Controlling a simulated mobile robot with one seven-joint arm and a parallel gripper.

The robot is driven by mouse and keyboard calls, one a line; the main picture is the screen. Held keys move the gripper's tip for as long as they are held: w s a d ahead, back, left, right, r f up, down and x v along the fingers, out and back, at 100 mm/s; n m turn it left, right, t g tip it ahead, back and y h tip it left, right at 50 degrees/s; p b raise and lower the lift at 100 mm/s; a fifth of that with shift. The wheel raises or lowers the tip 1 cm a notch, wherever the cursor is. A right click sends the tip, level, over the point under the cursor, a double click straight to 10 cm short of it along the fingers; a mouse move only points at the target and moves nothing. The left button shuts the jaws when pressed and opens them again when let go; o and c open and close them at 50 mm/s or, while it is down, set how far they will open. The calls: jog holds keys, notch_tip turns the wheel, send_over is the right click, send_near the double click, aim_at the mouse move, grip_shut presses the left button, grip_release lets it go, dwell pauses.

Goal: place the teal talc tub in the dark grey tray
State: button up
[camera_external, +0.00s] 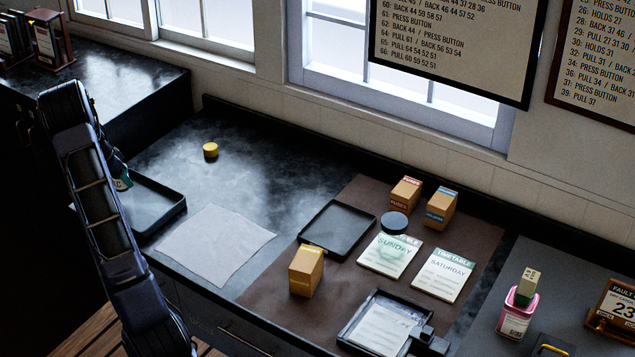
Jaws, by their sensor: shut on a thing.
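The teal talc tub (123,181) shows only in part, as a small teal and white patch beside my arm at the left. My gripper (113,166) is mostly hidden behind my arm and is shut on the tub. The tub is at the back left of a dark grey tray (170,217) on the black counter. My arm covers part of this tray, and I cannot tell whether the tub touches it. The visible part of the tray is empty.
A second dark tray (338,231) stands empty on the brown mat (262,292), near an ochre box (306,271) and a dark round lid (394,223). A pale cloth (215,245) lies between the trays. A yellow cylinder (210,150) stands behind.

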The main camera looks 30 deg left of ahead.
aim_at(125, 188)
jog(key=shift+f, duration=2.45)
jog(key=shift+f, duration=0.15)
jog(key=o, duration=1.1)
jog(key=v, duration=1.2)
